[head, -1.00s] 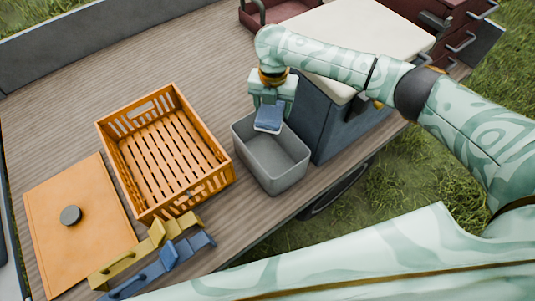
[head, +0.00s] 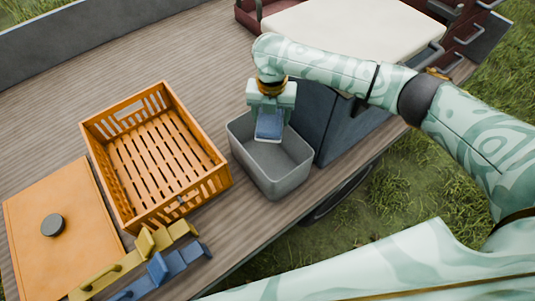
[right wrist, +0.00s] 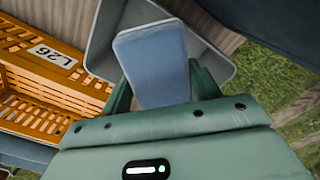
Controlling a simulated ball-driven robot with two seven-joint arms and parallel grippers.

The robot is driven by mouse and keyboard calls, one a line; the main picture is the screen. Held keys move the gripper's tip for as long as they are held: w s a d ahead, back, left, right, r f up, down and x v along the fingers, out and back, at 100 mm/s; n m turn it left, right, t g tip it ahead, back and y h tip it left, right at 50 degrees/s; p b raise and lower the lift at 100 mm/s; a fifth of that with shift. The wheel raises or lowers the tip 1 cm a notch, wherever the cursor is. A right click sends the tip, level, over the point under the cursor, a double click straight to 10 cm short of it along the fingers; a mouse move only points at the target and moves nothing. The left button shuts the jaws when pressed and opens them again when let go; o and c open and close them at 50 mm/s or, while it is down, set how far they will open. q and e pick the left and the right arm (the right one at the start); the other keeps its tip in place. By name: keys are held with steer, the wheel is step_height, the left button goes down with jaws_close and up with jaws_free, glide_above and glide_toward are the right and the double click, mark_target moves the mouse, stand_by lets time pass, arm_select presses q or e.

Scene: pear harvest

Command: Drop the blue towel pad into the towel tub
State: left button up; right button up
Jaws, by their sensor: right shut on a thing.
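The blue towel pad (head: 270,124) is held between the fingers of my right gripper (head: 269,118). In the right wrist view the pad (right wrist: 155,62) shows between the two green fingers (right wrist: 158,88). The grey towel tub (head: 272,170) stands on the wooden deck, and the pad hangs over its opening, near the far side. The tub's wall also shows in the right wrist view (right wrist: 102,42) around the pad. I cannot tell whether the pad is below the rim. The visible floor of the tub looks empty. My left gripper is not in view.
An empty orange crate (head: 205,185) stands left of the tub. An orange board with a dark knob (head: 52,225) lies further left. Yellow (head: 150,243) and blue (head: 175,262) handled tools lie in front. A dark blue box with a pale lid (head: 350,35) stands close right of the tub.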

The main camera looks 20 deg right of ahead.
steer(key=o, duration=1.1)
steer(key=shift+r, duration=0.1)
arm_select(q)
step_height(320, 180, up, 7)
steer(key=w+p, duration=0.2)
steer(key=p, duration=0.5)
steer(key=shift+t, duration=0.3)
arm_select(e)
step_height(320, 180, up, 16)
